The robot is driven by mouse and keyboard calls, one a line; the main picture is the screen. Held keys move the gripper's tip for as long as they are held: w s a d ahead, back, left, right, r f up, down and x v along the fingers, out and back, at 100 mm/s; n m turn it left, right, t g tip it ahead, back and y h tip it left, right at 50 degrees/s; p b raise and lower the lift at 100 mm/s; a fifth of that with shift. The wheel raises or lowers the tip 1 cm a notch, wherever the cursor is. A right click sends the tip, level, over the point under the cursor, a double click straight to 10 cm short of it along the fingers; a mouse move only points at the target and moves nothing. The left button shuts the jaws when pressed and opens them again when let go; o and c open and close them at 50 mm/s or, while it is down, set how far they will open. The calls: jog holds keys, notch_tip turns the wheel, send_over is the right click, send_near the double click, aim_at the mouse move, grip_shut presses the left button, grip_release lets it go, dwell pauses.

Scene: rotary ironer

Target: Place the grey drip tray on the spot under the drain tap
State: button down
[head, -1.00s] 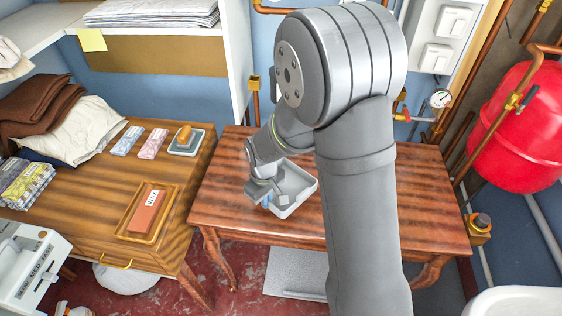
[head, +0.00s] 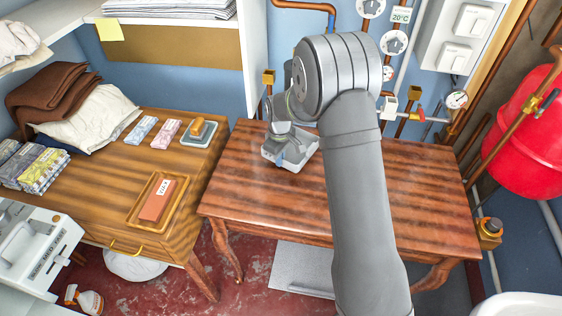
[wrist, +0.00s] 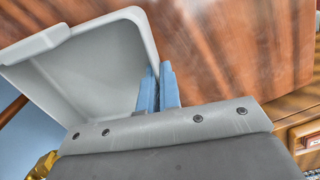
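In the wrist view the blue fingers (wrist: 158,88) pinch the wall of the tray (wrist: 95,65). I cannot tell whether the tray touches the table. A brass fitting (head: 268,77) hangs on a copper pipe behind the tray, and a red-handled valve (head: 416,115) sits further right. I cannot tell which is the drain tap; the spot is not distinguishable.
A wooden cabinet (head: 100,215) at left carries a brick-like block (head: 157,200) in a wooden tray, cloths and small packs. A white shelf side (head: 256,60) stands at the back left. A red tank (head: 530,130) is at right. The table's left front is bare.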

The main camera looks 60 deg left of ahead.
jog(key=shift+w+a+f, duration=0.1)
jog(key=shift+w+a, duration=0.5)
jog(key=shift+w, duration=0.05)
jog(key=shift+s+f, duration=0.1)
jog(key=shift+f, duration=1.5)
jog(key=shift+f, duration=0.2)
jog(key=c, duration=1.6)
grip_release()
jog(key=shift+c, duration=0.2)
notch_tip(320, 180, up, 12)
jog(key=shift+r, duration=0.2)
jog(key=shift+d, duration=0.1)
